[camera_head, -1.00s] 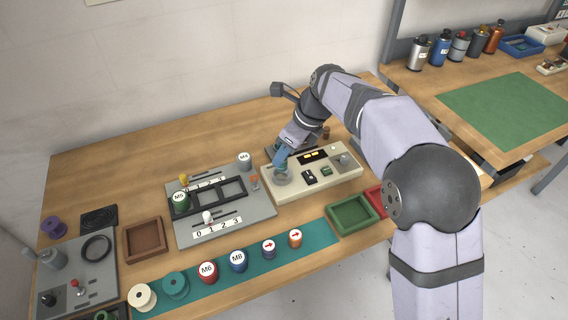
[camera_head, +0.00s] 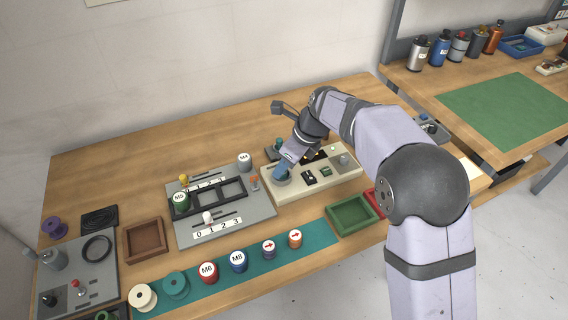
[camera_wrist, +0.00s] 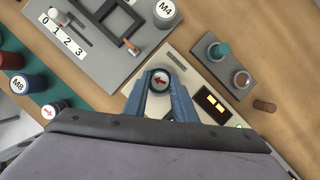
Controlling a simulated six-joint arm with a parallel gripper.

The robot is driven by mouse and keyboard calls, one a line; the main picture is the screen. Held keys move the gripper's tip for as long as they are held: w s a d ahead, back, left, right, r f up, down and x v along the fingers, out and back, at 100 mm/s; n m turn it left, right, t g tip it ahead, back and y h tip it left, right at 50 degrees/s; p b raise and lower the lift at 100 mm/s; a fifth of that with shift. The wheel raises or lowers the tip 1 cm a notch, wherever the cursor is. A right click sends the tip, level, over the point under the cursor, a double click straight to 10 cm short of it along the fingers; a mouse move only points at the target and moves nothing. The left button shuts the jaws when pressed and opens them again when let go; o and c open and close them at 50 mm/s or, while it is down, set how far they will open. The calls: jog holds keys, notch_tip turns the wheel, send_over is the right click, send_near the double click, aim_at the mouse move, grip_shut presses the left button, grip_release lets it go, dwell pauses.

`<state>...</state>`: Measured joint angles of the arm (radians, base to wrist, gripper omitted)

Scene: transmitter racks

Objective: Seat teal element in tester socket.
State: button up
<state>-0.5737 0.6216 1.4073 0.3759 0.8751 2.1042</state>
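My gripper (camera_wrist: 160,82) points down at the left end of the beige tester (camera_head: 330,176), with its blue fingers at the round grey socket (camera_head: 283,180). An element with a white top and red arrow (camera_wrist: 160,80) is between the fingertips, which appear shut on it. The fingers hide its side, so I cannot tell its colour or how deep it is in the socket. A plain-topped teal piece (camera_wrist: 220,49) stands in a grey two-place holder (camera_wrist: 207,42) behind the tester; it also shows in the head view (camera_head: 277,144).
A grey board with a black frame (camera_head: 225,207) lies left of the tester. A green tray (camera_head: 351,215) stands in front. Several spools and labelled cylinders line the teal mat (camera_head: 220,276). A brown cylinder (camera_wrist: 264,106) stands behind the tester.

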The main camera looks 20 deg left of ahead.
jog(key=o, duration=0.4)
jog(key=shift+c, duration=0.2)
jog(key=shift+r, duration=0.1)
jog(key=b+v, duration=0.1)
jog(key=v, duration=1.1)
jog(key=shift+d, duration=0.1)
